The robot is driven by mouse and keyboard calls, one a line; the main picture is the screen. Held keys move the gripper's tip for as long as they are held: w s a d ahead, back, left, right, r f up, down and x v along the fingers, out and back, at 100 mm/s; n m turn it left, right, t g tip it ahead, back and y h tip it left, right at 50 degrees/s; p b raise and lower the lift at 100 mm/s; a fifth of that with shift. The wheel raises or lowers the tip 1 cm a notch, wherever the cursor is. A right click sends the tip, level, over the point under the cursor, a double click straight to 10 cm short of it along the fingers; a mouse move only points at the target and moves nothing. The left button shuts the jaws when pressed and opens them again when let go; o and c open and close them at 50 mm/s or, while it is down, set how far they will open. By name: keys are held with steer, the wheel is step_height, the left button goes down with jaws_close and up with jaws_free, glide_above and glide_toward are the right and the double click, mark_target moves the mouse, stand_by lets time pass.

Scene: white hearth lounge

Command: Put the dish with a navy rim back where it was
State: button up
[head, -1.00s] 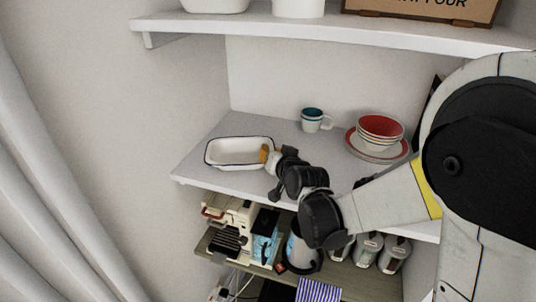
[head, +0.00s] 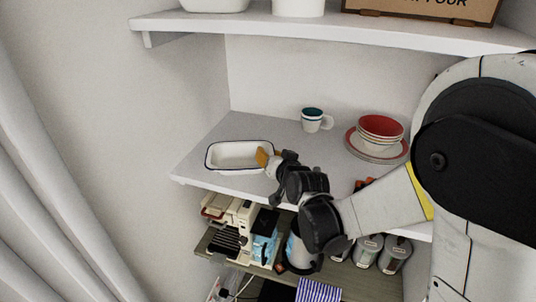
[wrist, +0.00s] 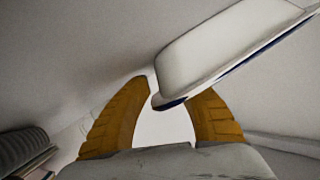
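The white rectangular dish with a navy rim (head: 238,155) is on the left part of the middle shelf, near its front edge. My gripper (head: 264,154) is at the dish's right end. In the wrist view, the orange fingers of my gripper (wrist: 178,88) stand apart. A corner of the dish (wrist: 215,48) lies between and just beyond the fingertips, and it partly covers the right fingertip. I cannot tell whether a finger touches the rim. The dish's underside contact with the shelf is hard to see.
A white cup with a teal inside (head: 312,119) and a stack of red bowls on plates (head: 380,136) stand further right on the middle shelf (head: 215,185). An upper shelf (head: 330,32) hangs above. A coffee machine (head: 230,222) and canisters (head: 367,251) stand below.

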steer(key=v, duration=1.1)
steer(key=shift+s+d+p, duration=0.15)
steer(key=shift+s+p, duration=0.2)
steer(key=shift+s, duration=0.05)
